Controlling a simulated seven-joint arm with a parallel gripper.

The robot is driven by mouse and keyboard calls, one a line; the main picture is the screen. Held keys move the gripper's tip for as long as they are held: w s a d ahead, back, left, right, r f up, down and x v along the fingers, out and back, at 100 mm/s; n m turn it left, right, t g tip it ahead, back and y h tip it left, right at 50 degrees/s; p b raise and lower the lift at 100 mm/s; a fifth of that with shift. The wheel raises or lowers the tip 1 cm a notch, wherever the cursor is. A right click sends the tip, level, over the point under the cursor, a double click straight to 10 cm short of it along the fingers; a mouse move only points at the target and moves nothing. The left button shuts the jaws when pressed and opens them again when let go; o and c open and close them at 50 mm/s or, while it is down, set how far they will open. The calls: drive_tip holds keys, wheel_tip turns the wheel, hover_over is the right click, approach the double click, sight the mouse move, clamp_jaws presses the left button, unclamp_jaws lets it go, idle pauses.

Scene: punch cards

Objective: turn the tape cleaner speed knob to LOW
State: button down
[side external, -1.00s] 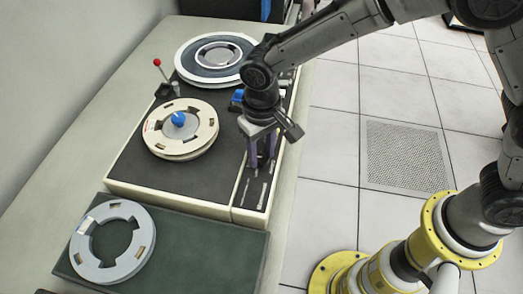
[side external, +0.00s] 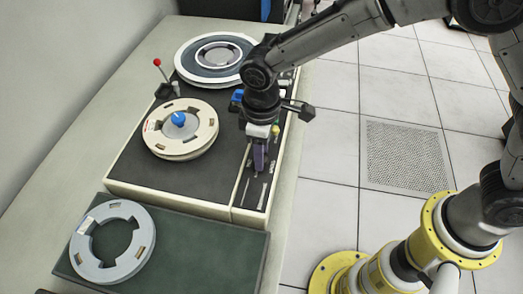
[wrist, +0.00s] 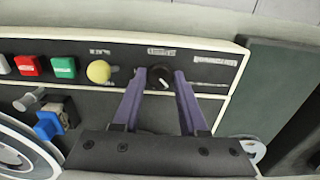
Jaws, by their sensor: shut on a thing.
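The speed knob (wrist: 163,83) is a small black dial with a white pointer mark, on the machine's control strip in the wrist view. Its pointer slants down and to the right in that view. My gripper (wrist: 160,74) has its two purple fingers on either side of the knob, shut on it. In the side view my gripper (side external: 259,168) is low over the right-hand strip of the tape cleaner (side external: 225,170), a dark deck with cream edges. The knob is hidden there by my fingers. White labels lie around the knob, too small to read.
A yellow round control (wrist: 98,71), green button (wrist: 63,67) and red button (wrist: 29,65) sit left of the knob. A cream reel (side external: 160,143) and larger reel (side external: 190,68) are on the deck. A grey reel (side external: 90,265) lies on a green mat (side external: 220,250).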

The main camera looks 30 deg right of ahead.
drive_tip(key=shift+r, duration=0.15)
idle(0.3)
drive_tip(key=shift+c, duration=2.2)
unclamp_jaws()
wheel_tip(320, 180, up, 14)
